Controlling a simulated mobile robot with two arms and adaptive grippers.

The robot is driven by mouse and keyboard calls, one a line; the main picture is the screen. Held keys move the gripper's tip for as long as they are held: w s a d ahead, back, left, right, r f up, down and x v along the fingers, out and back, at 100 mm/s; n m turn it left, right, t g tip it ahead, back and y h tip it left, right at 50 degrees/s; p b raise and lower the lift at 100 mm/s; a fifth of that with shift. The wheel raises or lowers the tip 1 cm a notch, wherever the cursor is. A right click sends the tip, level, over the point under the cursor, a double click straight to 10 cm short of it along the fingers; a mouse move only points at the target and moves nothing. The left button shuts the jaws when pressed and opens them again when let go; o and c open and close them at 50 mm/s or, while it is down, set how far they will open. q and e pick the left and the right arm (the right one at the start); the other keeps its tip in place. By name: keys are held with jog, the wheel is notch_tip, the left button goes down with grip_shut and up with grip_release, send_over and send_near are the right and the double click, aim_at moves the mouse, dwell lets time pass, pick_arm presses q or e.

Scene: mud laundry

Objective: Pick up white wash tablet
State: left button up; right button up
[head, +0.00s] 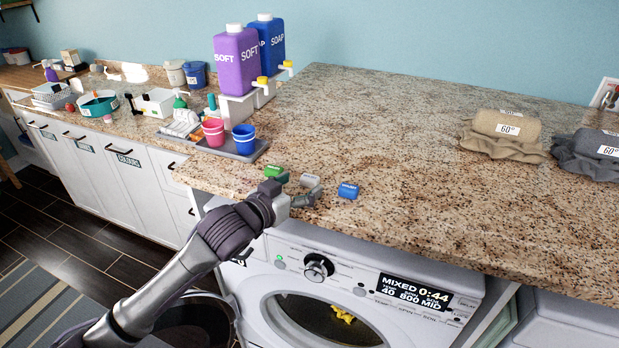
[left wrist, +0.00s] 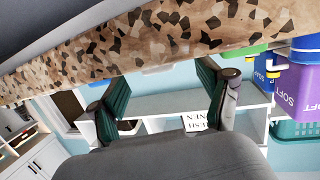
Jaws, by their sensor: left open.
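The white wash tablet (head: 310,181) lies near the front edge of the speckled counter, between a green tablet (head: 277,173) and a blue tablet (head: 348,190). My left gripper (head: 303,197) is at the counter's front edge, just in front of the white tablet, and partly covers the view of its lower side. In the left wrist view, which is upside down, the two teal-padded fingers (left wrist: 162,76) are spread apart with nothing held between them. A pale block, likely the white tablet (left wrist: 157,69), shows between the fingertips. My right gripper is not in view.
A grey tray (head: 243,151) with pink and blue cups stands behind left. Purple and blue dispensers (head: 237,62) stand on a riser. Rolled towels (head: 505,130) lie at right. The counter's middle is clear. A washing machine (head: 345,285) is below the edge.

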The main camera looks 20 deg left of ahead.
aim_at(306, 181)
pick_arm(q)
jog(key=p+x, duration=0.1)
jog(key=x, duration=0.3)
jog(key=shift+w+d, duration=0.15)
jog(key=shift+w, duration=0.05)
jog(key=shift+s, duration=0.1)
jog(key=shift+c, duration=0.5)
jog(key=c, duration=1)
